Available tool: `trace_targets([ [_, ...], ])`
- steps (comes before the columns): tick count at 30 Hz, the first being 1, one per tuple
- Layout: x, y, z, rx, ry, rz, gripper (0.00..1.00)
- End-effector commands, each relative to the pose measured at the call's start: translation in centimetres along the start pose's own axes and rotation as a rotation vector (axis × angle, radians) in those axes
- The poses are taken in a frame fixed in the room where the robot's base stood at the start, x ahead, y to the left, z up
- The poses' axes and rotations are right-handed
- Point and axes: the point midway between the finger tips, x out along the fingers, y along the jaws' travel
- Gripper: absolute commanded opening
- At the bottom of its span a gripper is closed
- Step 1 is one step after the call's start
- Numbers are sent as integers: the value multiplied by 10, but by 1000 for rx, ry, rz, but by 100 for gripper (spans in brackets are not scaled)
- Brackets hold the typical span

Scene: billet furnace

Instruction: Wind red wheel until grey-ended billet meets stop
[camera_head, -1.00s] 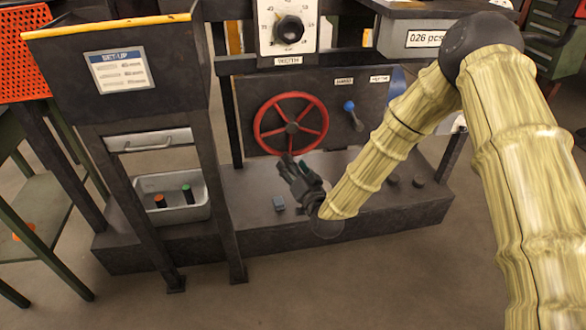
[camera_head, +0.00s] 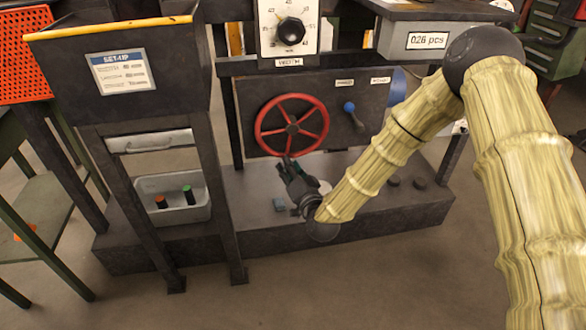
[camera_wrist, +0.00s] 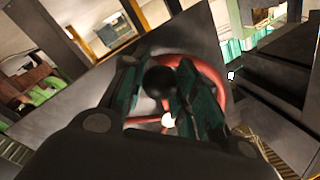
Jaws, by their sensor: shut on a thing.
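The red wheel (camera_head: 322,113) is upright on the dark front panel, with several spokes and a dark hub. My gripper (camera_head: 287,161) is at its lower rim, fingers pointing up, and shut on part of the wheel. In the wrist view the dark fingers (camera_wrist: 157,92) stand either side of a dark round knob (camera_wrist: 160,80), with the red wheel (camera_wrist: 212,70) behind; the exact contact is hidden. A white dial (camera_head: 289,30) with a black pointer knob is above the wheel. I cannot make out a grey-ended billet or a stop.
A blue-handled lever (camera_head: 352,112) is right of the wheel. A grey bin (camera_head: 175,214) at left holds an orange-ended and a green-ended piece. A counter reads "026 pcs" (camera_head: 427,40).

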Motion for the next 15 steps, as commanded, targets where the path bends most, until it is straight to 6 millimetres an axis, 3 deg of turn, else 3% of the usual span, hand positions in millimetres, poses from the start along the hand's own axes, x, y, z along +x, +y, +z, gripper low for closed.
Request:
trace_targets([
  [15, 9, -45, 17, 458, 75, -58, 0],
])
